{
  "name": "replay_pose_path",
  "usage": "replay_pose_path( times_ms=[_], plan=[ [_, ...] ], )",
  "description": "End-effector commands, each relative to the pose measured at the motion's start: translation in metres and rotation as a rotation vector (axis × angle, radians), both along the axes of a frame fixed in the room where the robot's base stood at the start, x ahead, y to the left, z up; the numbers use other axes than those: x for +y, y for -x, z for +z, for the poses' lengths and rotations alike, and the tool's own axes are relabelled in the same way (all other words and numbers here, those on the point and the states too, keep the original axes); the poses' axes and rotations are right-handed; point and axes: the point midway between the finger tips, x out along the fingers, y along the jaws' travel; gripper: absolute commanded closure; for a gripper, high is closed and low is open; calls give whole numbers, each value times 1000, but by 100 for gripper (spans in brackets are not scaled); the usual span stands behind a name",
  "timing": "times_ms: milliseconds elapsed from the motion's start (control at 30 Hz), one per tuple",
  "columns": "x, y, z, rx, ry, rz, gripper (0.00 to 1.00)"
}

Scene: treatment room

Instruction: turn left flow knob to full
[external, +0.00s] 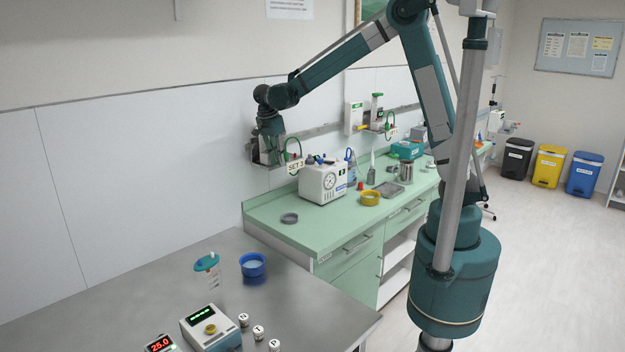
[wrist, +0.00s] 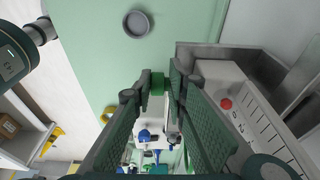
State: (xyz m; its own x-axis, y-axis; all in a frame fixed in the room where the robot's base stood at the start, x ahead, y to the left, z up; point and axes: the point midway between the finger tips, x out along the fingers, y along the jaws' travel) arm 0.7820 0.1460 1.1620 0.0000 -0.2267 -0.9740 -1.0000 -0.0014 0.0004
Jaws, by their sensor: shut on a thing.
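In the external view my gripper (external: 270,138) is at the left wall-mounted flow unit, whose metal bracket (external: 262,161) and "SET 3" tag (external: 295,167) show below and beside it. In the wrist view the fingers of my gripper (wrist: 161,84) point toward the counter, with a small green knob (wrist: 157,84) between their tips. The gripper is shut on this knob. The fingers hide much of the flow unit, and I cannot read the knob's setting. A second flow unit (external: 377,112) with a green top is on the wall to the right.
Below is the green counter (external: 330,232) with a grey ring-shaped dish (external: 289,218), a white gauge machine (external: 322,184) and a yellow ring (external: 370,198). A grey metal housing with a red button (wrist: 226,103) lies close right of the fingers in the wrist view.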

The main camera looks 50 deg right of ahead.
Motion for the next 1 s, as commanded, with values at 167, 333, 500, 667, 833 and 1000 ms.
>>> replay_pose_path(
  times_ms=[167, 333, 500, 667, 833, 1000],
  plan=[
    [3, 5, -6, 7, 105, 0, 96],
    [3, 5, -5, 6, 177, -1, 96],
    [3, 5, -4, 6, 192, -3, 96],
    [3, 6, -4, 7, 191, -3, 96],
    [3, 4, -3, 5, 191, -2, 73],
    [3, 3, -3, 3, 191, -2, 73]
  ],
)
